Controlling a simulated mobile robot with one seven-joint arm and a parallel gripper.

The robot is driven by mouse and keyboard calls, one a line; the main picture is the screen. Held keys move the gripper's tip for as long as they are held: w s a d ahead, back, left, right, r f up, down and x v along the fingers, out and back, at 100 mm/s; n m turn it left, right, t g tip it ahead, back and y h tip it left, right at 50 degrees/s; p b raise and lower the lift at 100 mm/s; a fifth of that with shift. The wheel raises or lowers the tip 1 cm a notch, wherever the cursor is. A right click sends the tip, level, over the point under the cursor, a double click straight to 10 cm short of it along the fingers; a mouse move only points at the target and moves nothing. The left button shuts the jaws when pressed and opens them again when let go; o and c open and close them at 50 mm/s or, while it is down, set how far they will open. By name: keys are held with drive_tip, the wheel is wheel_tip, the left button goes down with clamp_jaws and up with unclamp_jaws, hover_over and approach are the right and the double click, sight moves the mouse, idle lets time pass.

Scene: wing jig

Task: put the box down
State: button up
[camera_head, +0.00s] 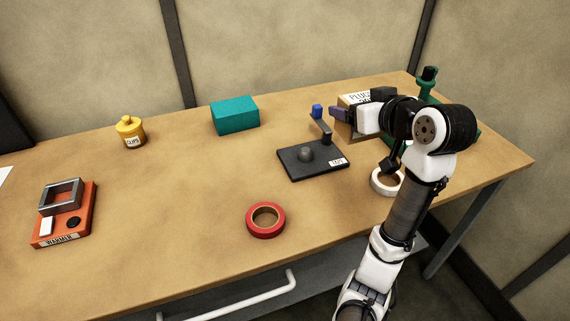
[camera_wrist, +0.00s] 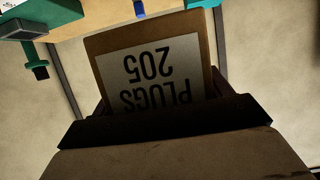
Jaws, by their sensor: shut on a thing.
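The box is tan cardboard with a white label reading "PLUGS". It shows in the head view (camera_head: 344,128) at the back right of the table, partly hidden behind my gripper (camera_head: 343,115). In the wrist view the box (camera_wrist: 199,48) is close up, its label upside down and reading "PLUGS 205". My gripper (camera_wrist: 165,118) is shut on the box, with its dark jaws across the label's lower part in that picture. I cannot tell whether the box's underside touches the table (camera_head: 185,195).
A green fixture (camera_head: 428,76) stands right behind my wrist. A black plate tool (camera_head: 297,168) with a blue-tipped arm lies left of the box. A white ring (camera_head: 379,188), red tape (camera_head: 265,234), teal block (camera_head: 235,116), yellow pot (camera_head: 130,140) and orange warmer (camera_head: 88,210) also stand there.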

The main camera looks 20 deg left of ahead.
wheel_tip(320, 180, down, 20)
drive_tip(key=shift+p, duration=1.05)
drive_tip(key=shift+f, duration=0.2)
drive_tip(key=o, duration=1.1)
drive_tip(key=shift+r, duration=0.1)
drive_tip(key=shift+r, duration=0.2)
drive_tip(key=b+v, duration=0.2)
drive_tip(key=v, duration=1)
drive_tip(key=shift+f, duration=0.2)
